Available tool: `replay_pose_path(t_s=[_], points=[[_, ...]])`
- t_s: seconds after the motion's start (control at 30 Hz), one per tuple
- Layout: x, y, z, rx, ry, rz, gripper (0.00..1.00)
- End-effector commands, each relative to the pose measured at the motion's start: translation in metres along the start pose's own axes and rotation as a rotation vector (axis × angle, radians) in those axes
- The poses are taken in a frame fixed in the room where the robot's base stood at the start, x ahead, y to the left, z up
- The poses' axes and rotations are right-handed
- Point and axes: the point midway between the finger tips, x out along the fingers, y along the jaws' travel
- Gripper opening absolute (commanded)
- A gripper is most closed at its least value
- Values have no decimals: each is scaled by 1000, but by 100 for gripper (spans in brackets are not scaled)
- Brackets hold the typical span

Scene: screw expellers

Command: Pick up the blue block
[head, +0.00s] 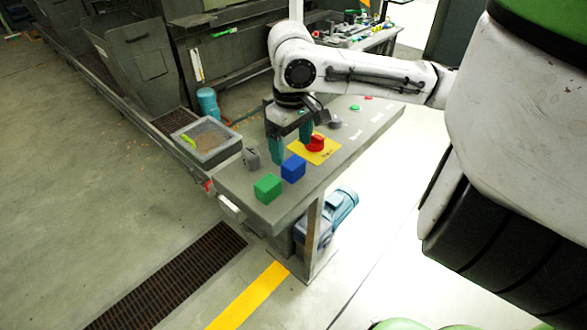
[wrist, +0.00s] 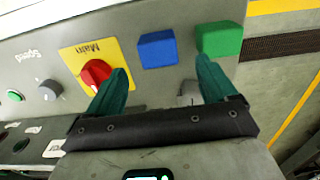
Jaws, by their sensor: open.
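The blue block (head: 293,168) sits on the grey control panel top, between the green block (head: 268,188) and the red knob on its yellow plate. The blue block also shows in the wrist view (wrist: 157,49), ahead of the fingers and between them from side to side. The green block (wrist: 219,39) is beside it on the right. My gripper (head: 291,142) is open and empty, with teal fingers pointing down over the panel close to the blue block. In the wrist view my gripper (wrist: 162,82) shows both fingertips apart, with nothing between them.
The red knob (wrist: 95,74) on its yellow plate (wrist: 74,56) is close to the left finger. A small grey fixture (head: 251,158) stands on the panel left of the blue block. A mesh-topped tray (head: 207,138) adjoins the panel. Smaller buttons lie farther along it.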

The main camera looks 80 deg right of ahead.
Motion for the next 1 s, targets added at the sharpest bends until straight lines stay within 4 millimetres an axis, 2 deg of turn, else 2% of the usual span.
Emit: replay_pose_path(t_s=[0.4, 0.7, 1.0], points=[[48, 2, 4, 0, -1, -1, 85], [53, 2, 4, -1, 1, -1, 85], [53, 2, 4, -1, 1, 0, 56]])
